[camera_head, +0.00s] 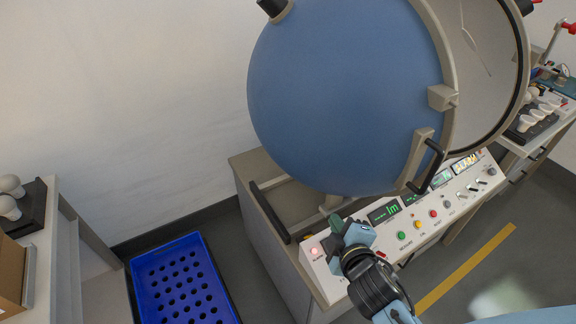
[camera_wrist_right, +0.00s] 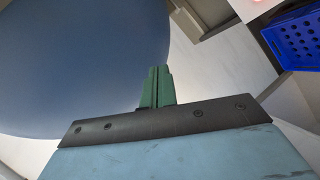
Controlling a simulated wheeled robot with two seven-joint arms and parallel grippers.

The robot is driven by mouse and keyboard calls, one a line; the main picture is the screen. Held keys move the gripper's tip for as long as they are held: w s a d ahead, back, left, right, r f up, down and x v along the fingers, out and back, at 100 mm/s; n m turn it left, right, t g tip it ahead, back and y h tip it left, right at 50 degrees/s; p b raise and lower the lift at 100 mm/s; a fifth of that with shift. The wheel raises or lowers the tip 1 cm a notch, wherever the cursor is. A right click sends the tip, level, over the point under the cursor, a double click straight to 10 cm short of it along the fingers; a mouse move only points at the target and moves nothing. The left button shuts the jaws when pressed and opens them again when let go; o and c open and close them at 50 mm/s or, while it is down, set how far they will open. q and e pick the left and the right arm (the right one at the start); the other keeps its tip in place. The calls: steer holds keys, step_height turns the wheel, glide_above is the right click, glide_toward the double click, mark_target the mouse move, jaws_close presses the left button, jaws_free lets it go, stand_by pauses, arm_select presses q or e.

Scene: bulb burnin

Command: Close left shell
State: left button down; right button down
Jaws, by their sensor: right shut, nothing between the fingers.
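The left shell (camera_head: 340,95) is a large blue hemisphere on the bench in the head view. Its grey rim stands apart from the pale inside of the other half (camera_head: 487,70) at the right, so the sphere is open. A black handle (camera_head: 432,165) sits on the rim's lower front. My right gripper (camera_head: 345,228) is below the shell, in front of the control panel. Its green fingers are shut and empty. In the right wrist view the fingers (camera_wrist_right: 157,88) point toward the blue shell (camera_wrist_right: 80,60); contact cannot be told. My left gripper is not in view.
The control panel (camera_head: 410,228) has lit displays and coloured buttons, close by my right gripper. A blue crate (camera_head: 183,284) with holes stands on the floor at the lower left. Bulbs lie on side tables at left (camera_head: 12,186) and right (camera_head: 527,121).

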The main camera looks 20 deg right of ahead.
steer(key=w+a+r+n+t+y, duration=0.5)
steer(key=a+n, duration=0.3)
steer(key=n, duration=0.4)
steer(key=w+d+r+y+p, duration=0.1)
steer(key=w+p, duration=0.1)
steer(key=w, duration=0.7)
steer(key=shift+w+d+r+g, duration=0.25)
steer(key=shift+g, duration=0.15)
steer(key=shift+d, duration=0.1)
